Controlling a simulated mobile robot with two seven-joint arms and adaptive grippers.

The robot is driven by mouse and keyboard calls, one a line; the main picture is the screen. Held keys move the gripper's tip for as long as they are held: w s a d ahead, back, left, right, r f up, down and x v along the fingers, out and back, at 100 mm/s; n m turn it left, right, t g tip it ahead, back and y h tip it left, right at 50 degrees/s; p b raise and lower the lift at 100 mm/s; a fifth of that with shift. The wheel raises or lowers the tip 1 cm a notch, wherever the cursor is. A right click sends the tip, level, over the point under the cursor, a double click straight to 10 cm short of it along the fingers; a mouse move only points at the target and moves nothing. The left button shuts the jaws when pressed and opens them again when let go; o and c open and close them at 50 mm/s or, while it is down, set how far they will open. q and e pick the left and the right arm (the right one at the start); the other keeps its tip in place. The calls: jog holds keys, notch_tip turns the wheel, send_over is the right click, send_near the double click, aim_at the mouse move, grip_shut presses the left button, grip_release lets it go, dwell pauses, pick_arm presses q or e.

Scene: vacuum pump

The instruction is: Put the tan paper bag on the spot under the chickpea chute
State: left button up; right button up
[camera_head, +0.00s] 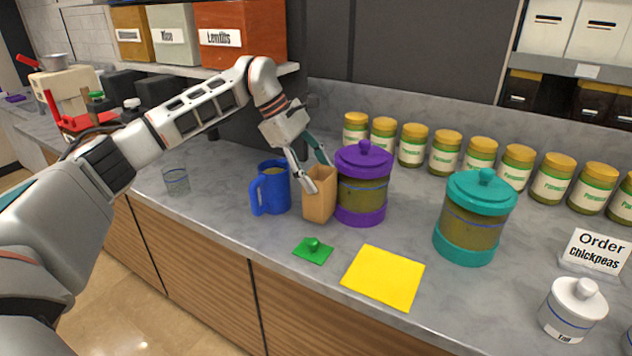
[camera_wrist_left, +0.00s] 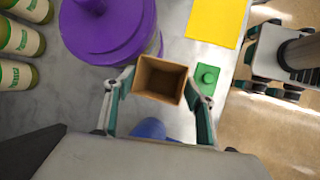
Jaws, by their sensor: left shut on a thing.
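The tan paper bag (camera_head: 319,206) stands upright on the counter in the head view, between the blue mug and the purple-lidded jar. My left gripper (camera_head: 320,178) comes down from above and is shut on the bag near its upper part. In the left wrist view the bag (camera_wrist_left: 161,80) is open at the top and looks empty, with a finger of the gripper (camera_wrist_left: 158,92) on each side of it. I cannot make out a chickpea chute or the spot under it. An order card (camera_head: 597,252) at the right reads "Chickpeas".
The purple-lidded jar (camera_head: 362,185) is close beside the bag; the blue mug (camera_head: 270,190) is on its other side. A green lid-like piece (camera_head: 313,251) and a yellow square (camera_head: 384,277) lie in front. A teal-lidded jar (camera_head: 472,216) stands right; several yellow-lidded jars line the back.

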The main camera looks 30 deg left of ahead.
pick_arm(q)
jog(key=shift+f, duration=1.45)
jog(key=o, duration=1.2)
